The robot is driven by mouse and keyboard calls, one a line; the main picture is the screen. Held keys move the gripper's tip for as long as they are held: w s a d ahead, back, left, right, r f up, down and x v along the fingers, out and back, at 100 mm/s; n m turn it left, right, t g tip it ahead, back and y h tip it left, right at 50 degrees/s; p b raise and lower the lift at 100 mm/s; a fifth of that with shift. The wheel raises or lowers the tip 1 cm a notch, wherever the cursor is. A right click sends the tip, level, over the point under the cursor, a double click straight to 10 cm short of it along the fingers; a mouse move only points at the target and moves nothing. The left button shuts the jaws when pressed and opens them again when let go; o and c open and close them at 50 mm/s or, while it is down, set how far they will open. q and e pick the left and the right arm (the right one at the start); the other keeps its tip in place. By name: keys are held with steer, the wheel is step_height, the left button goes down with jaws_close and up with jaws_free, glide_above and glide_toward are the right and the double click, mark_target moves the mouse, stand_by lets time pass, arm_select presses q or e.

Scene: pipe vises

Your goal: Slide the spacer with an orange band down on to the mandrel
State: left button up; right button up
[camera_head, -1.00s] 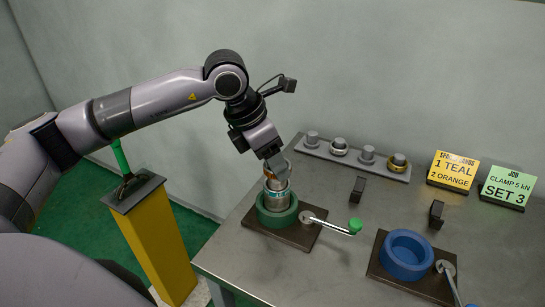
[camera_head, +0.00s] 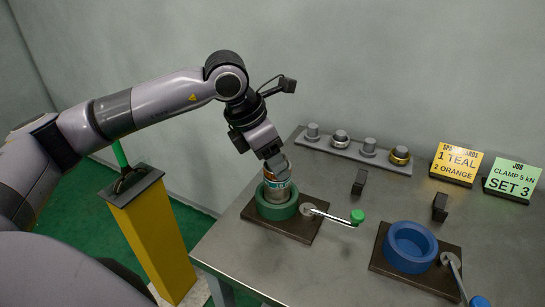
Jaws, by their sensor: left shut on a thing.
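My left gripper (camera_head: 277,168) points down over the green vise (camera_head: 277,207) and is shut on a metal spacer (camera_head: 271,174) with an orange band. The band shows only as a sliver beside the fingers. Below it is a metal part with a teal band (camera_head: 278,186), upright inside the green ring. The fingers hide the mandrel's top, so I cannot tell how far the orange-banded spacer is around it or whether it touches the teal-banded part. My right gripper is not in view.
The green vise's handle with a green knob (camera_head: 357,216) extends right. A blue vise (camera_head: 410,247) stands at the right front. A grey rack (camera_head: 352,155) with several posts lies at the back. Two dark blocks and two signs stand on the table. A yellow pedestal (camera_head: 155,240) stands left.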

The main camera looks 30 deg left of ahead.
arm_select(q)
steer(key=shift+f, duration=0.3)
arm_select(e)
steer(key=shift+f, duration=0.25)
arm_select(q)
steer(key=o, duration=1.1)
steer(key=shift+s+a+r, duration=0.1)
steer(key=shift+r, duration=0.35)
steer(key=v, duration=0.6)
steer(key=shift+s+r, duration=0.1)
steer(key=shift+r, duration=0.05)
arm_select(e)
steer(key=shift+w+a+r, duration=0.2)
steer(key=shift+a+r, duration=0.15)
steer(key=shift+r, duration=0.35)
